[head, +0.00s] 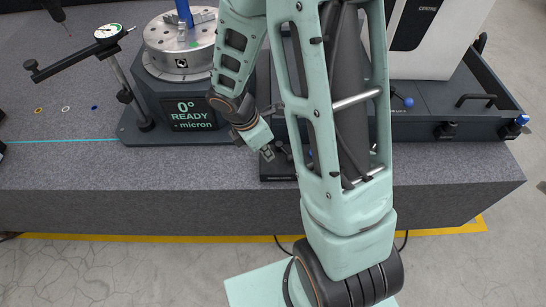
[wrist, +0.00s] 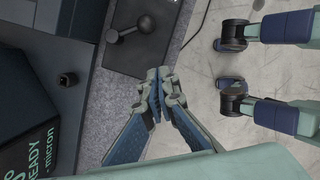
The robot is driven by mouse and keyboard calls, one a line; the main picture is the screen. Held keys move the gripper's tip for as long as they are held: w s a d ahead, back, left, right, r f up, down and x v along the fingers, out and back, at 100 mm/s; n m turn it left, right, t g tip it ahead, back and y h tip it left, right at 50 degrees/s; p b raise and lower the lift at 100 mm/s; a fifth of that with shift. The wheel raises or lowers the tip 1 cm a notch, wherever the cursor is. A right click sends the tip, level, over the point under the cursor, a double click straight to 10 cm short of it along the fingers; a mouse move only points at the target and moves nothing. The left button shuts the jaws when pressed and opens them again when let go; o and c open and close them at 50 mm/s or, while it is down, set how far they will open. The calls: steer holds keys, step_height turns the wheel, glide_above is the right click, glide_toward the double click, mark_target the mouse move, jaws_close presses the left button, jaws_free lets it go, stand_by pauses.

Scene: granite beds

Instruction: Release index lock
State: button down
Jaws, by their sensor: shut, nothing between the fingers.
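A dark rotary fixture stands on the granite bed; its silver round table (head: 180,68) is on top, and its front display (head: 193,114) reads "0° READY - micron". In the wrist view a black lever with a ball end (wrist: 146,24) sits on a dark plate (wrist: 125,62). A small dark knob (wrist: 66,79) stands on the fixture's base to the left. No label shows which of them is the index lock. My gripper (wrist: 160,88) is shut and empty, apart from the lever, below it in the wrist view. In the head view my gripper (head: 268,152) is right of the display.
A dial indicator (head: 108,31) on a black arm and post stands left of the fixture. Several small coloured rings lie on the granite bed (head: 60,165). A white machine (head: 430,40) on a dark base with handles is at the right. My arm hides the middle.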

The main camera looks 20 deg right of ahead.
steer(key=shift+v, duration=1.6)
